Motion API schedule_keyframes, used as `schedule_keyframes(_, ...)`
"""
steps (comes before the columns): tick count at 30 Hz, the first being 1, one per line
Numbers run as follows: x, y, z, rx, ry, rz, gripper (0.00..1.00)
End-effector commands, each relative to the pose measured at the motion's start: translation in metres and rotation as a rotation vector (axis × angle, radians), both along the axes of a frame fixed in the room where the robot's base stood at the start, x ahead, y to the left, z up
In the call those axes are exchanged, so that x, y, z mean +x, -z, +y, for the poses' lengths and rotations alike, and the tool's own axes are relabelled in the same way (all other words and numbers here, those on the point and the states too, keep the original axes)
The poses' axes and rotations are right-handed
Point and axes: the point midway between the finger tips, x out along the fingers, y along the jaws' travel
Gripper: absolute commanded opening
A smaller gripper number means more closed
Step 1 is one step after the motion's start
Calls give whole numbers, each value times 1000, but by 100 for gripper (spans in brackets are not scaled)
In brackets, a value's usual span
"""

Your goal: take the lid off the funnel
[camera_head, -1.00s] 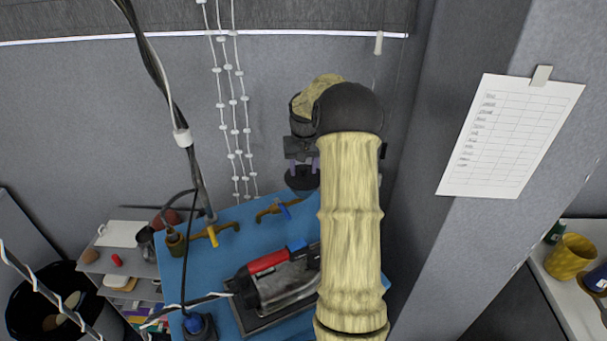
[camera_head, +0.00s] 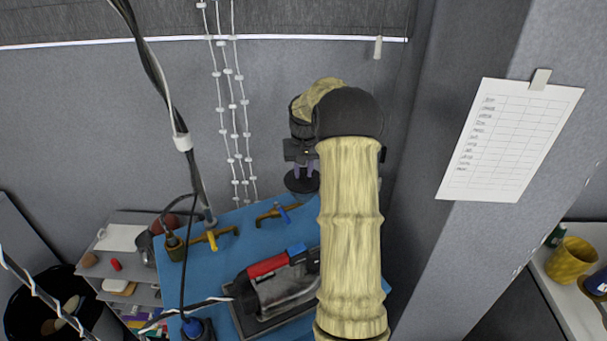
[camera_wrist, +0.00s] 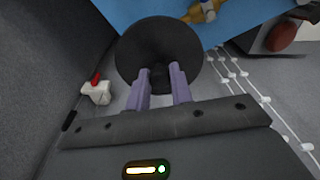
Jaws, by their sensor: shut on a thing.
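My gripper (camera_head: 306,171) is shut on the knob of a dark round lid (camera_wrist: 150,45). In the wrist view, the purple-grey fingers (camera_wrist: 160,88) close on the knob from both sides, with the disc beyond them. In the head view the lid (camera_head: 299,184) hangs below my gripper, beyond the far edge of the blue table. I cannot make out the funnel in either view; my arm hides part of the table.
The blue-topped table (camera_head: 228,262) holds a red-handled machine (camera_head: 275,280) and brass clamps (camera_head: 212,238). White beaded strings (camera_head: 234,120) hang by the grey wall. A grey pillar (camera_head: 450,250) stands to the right.

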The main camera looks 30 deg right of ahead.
Motion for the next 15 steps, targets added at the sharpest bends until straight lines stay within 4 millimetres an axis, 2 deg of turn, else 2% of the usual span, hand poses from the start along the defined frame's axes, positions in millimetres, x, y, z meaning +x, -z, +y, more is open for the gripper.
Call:
schedule_keyframes(5, 1, -21, 0, -3, 1, -5, 0)
schedule_keyframes(15, 1, -85, 0, -3, 0, -3, 0)
